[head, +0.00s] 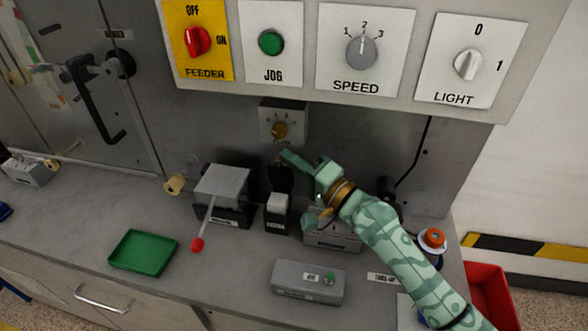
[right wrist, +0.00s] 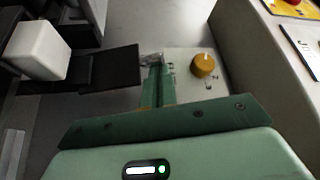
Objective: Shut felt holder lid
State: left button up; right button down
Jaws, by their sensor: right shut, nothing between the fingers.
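The felt holder (head: 277,225) is a small black box on the bench with a white felt block (head: 278,202) showing at its top. Its black lid (head: 281,179) stands open behind the block. In the right wrist view the white block (right wrist: 38,50) is at the upper left and the flat black lid (right wrist: 112,68) reaches toward the fingers. My right gripper (head: 284,156) is shut and empty, with its tips just above and behind the lid's top edge. In the right wrist view the tips (right wrist: 152,60) are beside the lid's end; I cannot tell whether they touch. My left gripper is out of view.
A grey box with a red-tipped lever (head: 197,244) stands left of the holder. A small panel with an amber knob (head: 280,130) is on the wall behind. A green tray (head: 143,250) and a grey button box (head: 308,281) lie in front. A control panel (head: 415,108) overhangs above.

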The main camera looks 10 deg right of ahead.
jog(key=shift+s+a+f+n+y, duration=0.15)
jog(key=shift+s+a+f+n, duration=0.1)
jog(key=shift+s, duration=0.3)
jog(key=shift+s+a+f+n+y, duration=0.15)
jog(key=shift+s+a+f, duration=0.05)
jog(key=shift+s, duration=0.3)
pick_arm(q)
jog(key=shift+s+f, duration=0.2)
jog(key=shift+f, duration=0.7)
pick_arm(e)
jog(key=s+a+f, duration=0.1)
jog(key=s+f, duration=0.3)
jog(key=f, duration=0.1)
jog(key=shift+a, duration=0.35)
